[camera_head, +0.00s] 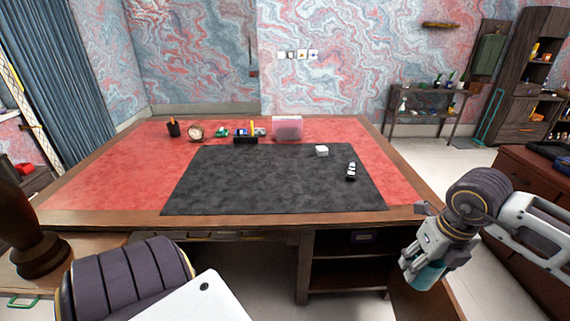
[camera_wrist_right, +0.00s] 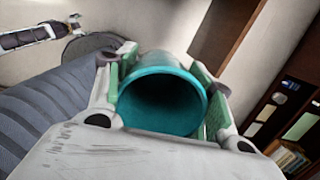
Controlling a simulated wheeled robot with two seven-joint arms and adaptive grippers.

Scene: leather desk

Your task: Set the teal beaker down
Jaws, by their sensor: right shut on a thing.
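The teal beaker (camera_head: 426,275) is in my right gripper (camera_head: 424,262), at the lower right of the head view, off the desk's right front corner. In the right wrist view the beaker (camera_wrist_right: 160,98) shows its round open mouth towards the camera, with the green-padded fingers (camera_wrist_right: 165,90) on both sides of it. The inside is dark and looks empty. The beaker's lower part is hidden in the wrist view. My left arm comes in at the bottom left of the head view, but its gripper is not in view.
The desk (camera_head: 105,178) has a red leather top with a dark mat (camera_head: 270,180), mostly bare. A white block (camera_head: 321,151) and a small black-and-white item (camera_head: 351,171) lie on the mat's right side. A cup (camera_head: 173,129), a clock (camera_head: 196,132) and a pink box (camera_head: 288,128) stand along the back.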

